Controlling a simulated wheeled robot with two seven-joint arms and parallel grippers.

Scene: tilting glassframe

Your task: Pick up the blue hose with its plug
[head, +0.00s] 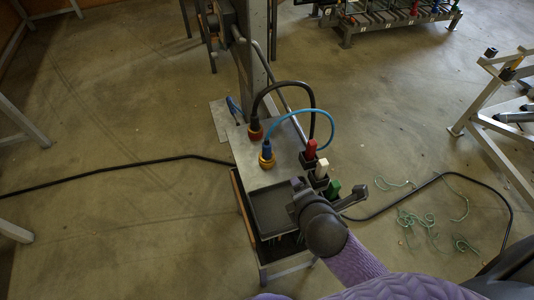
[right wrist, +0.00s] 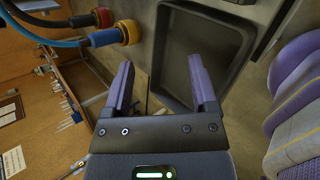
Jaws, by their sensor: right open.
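The blue hose (head: 305,112) arcs up from its blue plug (head: 267,149), which sits in a yellow-brass fitting on the grey metal plate. In the right wrist view the blue plug (right wrist: 104,38) and the blue hose (right wrist: 35,40) are at upper left, left of the fingers. My right gripper (right wrist: 162,82) is open and empty, its two fingers wide apart. They are apart from the plug, and the dark tray lies beyond them. In the head view my right wrist (head: 326,232) is over the front of the stand. My left gripper is not in view.
A black hose with a red plug (head: 255,131) stands close to the blue one. Red (head: 311,149), white (head: 321,169) and green (head: 332,190) connectors line the plate's right edge. The dark tray (head: 268,225) lies in front. A post (head: 255,60) rises behind.

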